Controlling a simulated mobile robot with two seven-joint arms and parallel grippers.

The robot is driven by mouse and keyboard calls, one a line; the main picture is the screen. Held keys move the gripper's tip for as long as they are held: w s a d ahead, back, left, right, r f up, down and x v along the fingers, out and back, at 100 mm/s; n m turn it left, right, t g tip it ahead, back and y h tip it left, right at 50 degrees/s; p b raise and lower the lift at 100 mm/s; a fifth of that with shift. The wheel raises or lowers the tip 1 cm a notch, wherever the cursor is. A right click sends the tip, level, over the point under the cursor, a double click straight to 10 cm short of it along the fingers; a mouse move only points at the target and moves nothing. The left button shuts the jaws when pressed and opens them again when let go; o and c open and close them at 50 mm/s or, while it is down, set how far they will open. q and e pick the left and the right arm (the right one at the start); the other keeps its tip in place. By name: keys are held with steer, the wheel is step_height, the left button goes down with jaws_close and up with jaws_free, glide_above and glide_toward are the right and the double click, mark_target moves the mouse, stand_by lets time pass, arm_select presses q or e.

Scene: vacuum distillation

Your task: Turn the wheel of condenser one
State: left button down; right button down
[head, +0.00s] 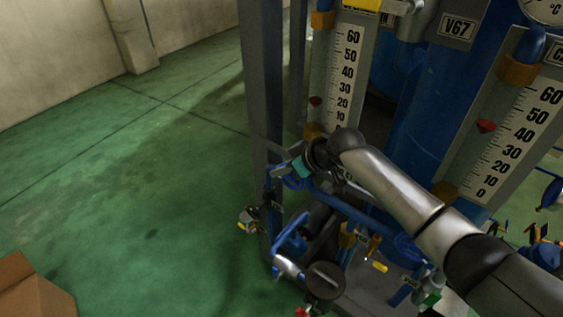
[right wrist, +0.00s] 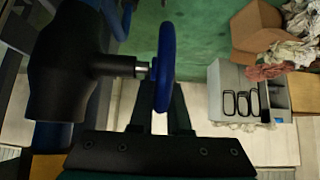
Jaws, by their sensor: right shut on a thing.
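A blue handwheel (right wrist: 167,48) shows nearly edge-on in the right wrist view, on a short metal stem from a black valve body (right wrist: 72,70). My right gripper (right wrist: 162,92) is shut on the wheel's rim, with one finger on each side of it. In the head view my right arm reaches in from the right. My right gripper (head: 301,167) is at the blue frame's front post, and only part of the blue wheel (head: 294,184) shows there, the rest hidden by the gripper. I cannot read a condenser label on it. My left gripper is not in view.
Level gauges (head: 343,80) with number scales stand behind the arm. Blue pipes and another black-capped valve (head: 325,281) are low below the gripper. Green floor (head: 130,170) is open to the left. A cardboard box (head: 32,290) stands at lower left.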

steer(key=shift+f, duration=0.1)
steer(key=c, duration=0.9)
jaws_free()
steer(key=p+v, duration=0.2)
steer(key=v, duration=1.3)
steer(key=shift+s+d, duration=0.1)
